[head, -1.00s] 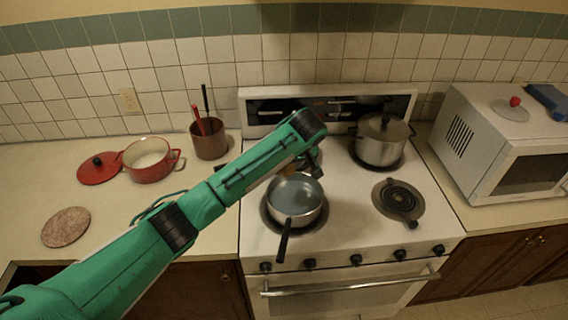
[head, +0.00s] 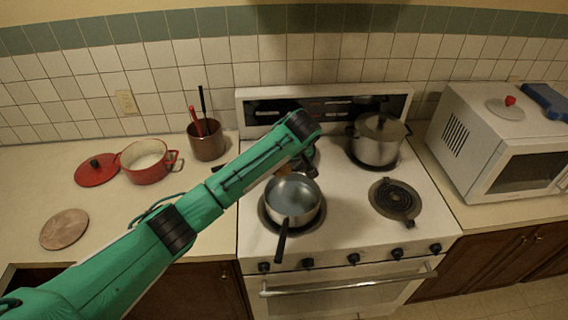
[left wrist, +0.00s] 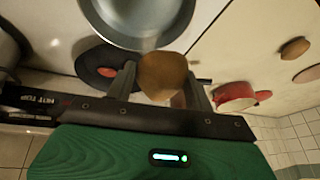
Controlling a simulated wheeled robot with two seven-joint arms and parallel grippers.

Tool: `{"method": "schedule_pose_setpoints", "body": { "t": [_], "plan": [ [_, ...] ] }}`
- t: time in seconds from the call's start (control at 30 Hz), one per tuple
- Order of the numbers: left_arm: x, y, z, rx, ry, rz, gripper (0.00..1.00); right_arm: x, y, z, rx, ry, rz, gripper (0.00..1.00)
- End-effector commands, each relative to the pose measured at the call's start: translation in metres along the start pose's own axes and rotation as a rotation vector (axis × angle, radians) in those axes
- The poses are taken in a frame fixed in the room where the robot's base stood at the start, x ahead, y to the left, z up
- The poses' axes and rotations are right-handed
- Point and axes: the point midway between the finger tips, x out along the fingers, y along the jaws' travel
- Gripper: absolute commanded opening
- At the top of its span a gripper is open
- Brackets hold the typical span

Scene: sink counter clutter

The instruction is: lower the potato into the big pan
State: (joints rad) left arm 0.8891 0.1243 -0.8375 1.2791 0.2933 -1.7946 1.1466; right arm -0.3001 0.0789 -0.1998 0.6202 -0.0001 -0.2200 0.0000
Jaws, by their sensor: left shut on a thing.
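The potato (left wrist: 163,75) is brown and rounded, and it sits between the two fingers of my left gripper (left wrist: 160,88) in the left wrist view. The gripper is shut on it. In the head view my left gripper (head: 300,168) is largely hidden behind its own green arm, just behind the pan on the stove. The pan (head: 293,203) is a grey, open saucepan with a dark handle on the front left burner, and its inside looks empty. In the left wrist view the pan (left wrist: 145,38) is at the top, beside the potato. My right gripper is not in view.
A lidded steel pot (head: 378,142) stands on the back right burner. A microwave (head: 500,145) stands right.

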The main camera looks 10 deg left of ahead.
Motion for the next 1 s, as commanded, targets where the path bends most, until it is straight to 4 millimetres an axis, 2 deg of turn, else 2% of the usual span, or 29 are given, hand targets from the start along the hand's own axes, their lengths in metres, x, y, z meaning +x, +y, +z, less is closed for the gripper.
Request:
{"method": "schedule_pose_setpoints", "body": {
  "t": [1.0],
  "plan": [
    [0.048, 0.005, 0.020, 0.000, -0.002, 0.000, 0.26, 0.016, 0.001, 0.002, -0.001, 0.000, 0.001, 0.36]
  ]
}}
